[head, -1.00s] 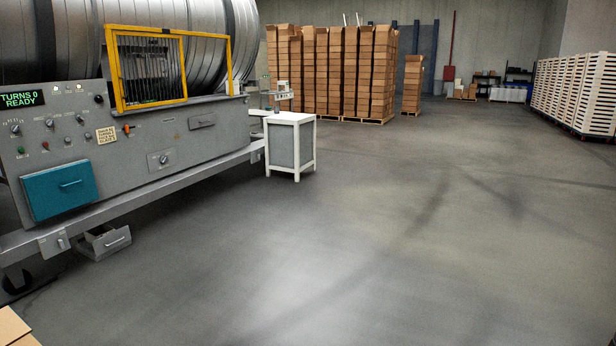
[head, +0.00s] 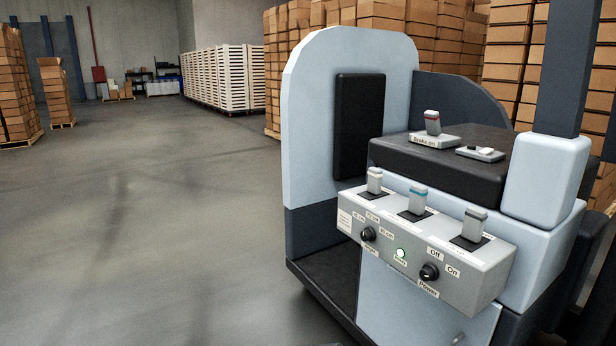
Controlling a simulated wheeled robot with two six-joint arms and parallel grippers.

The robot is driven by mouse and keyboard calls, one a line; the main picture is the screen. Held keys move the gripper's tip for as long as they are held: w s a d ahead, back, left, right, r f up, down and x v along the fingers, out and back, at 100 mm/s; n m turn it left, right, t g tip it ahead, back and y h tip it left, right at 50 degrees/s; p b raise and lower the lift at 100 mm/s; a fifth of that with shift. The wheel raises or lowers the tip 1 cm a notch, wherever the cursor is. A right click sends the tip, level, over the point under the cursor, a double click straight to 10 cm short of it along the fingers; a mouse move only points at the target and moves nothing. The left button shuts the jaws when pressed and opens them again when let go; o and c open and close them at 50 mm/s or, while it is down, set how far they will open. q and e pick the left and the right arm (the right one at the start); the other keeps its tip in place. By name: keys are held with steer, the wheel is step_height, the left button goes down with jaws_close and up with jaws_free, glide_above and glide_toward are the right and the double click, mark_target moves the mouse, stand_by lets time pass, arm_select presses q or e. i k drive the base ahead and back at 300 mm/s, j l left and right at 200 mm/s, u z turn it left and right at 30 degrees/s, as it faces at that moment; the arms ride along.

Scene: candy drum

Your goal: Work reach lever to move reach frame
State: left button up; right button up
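A reach truck fills the right half of the head view. Its grey control box (head: 480,278) carries three upright levers: a left one with a pale band (head: 374,180), a middle one with a teal band (head: 418,199) and a right one with a dark band (head: 474,222). Their labels are too small to read, so I cannot tell which is the reach lever. A dark upright post (head: 566,65) rises at the right; I cannot tell whether it belongs to the reach frame. Neither of my grippers is in view.
Stacked cartons (head: 455,45) stand behind the truck. Open floor (head: 150,230) lies left.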

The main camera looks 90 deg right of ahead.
mark_target(418, 194)
steer(key=z, duration=1.85)
steer(key=i+j+z, duration=0.1)
steer(key=z, duration=1.5)
